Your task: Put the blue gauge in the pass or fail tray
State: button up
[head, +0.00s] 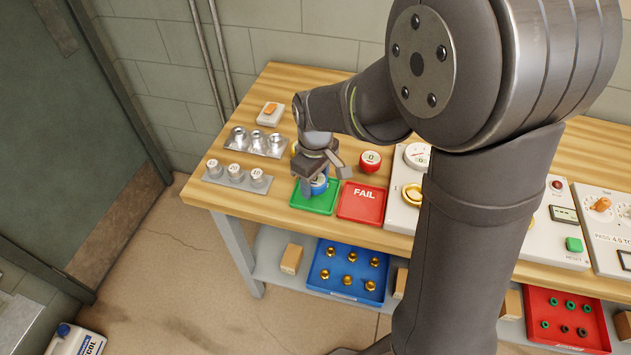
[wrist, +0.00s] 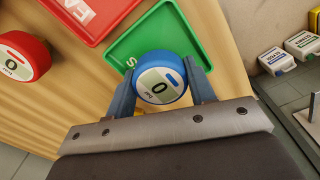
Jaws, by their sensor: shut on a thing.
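The blue gauge (head: 319,186) has a white face reading 0. It is between the two fingers of my gripper (wrist: 160,77), which is shut on it; the wrist view shows its face and blue rim (wrist: 158,84). The gauge is over the green tray (head: 312,204), which also shows in the wrist view (wrist: 190,38). I cannot tell whether it touches the tray floor. The letter S shows on the green tray; the rest of its label is hidden. The red tray marked FAIL (head: 362,204) lies right beside the green one and is empty.
A red gauge (head: 370,161) stands on the bench behind the red tray. Metal fittings (head: 259,142) and small weights (head: 236,174) stand in racks at left. A grey panel with a dial (head: 417,155) is right of the trays. A blue bin (head: 346,272) sits on the shelf below.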

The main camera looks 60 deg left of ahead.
aim_at(316, 179)
jog(key=shift+f, duration=0.45)
jog(key=shift+f, duration=0.15)
jog(key=o, duration=1.2)
notch_tip(316, 179, up, 12)
jog(key=shift+r, duration=0.2)
jog(key=shift+f, duration=0.1)
